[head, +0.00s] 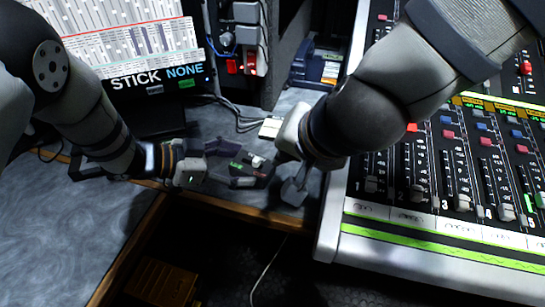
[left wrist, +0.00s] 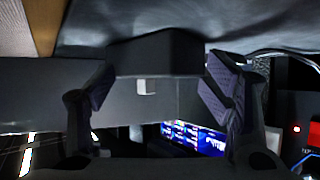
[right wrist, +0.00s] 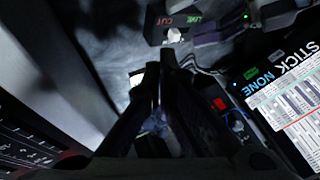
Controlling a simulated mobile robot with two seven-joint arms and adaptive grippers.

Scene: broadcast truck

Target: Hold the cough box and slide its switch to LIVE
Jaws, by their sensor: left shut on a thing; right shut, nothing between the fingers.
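The cough box (head: 262,172) is a small dark box above the desk's front edge in the head view. My left gripper (head: 228,165) is shut on it from the left; the box also shows between the fingers in the left wrist view (left wrist: 155,52). The right wrist view shows the box (right wrist: 155,28) with a red CUT label, a green LIVE label and a pale switch knob (right wrist: 174,35). The knob's exact setting is hard to tell. My right gripper (head: 293,190) is shut and empty, right of the box. Its fingertips (right wrist: 160,62) are apart from the knob.
A mixing console (head: 440,215) with several faders stands close on the right. A monitor (head: 125,50) reading STICK NONE stands at the back left. Cables and a small pale block (head: 270,128) lie behind the box. The desk's wooden front edge (head: 250,215) runs below.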

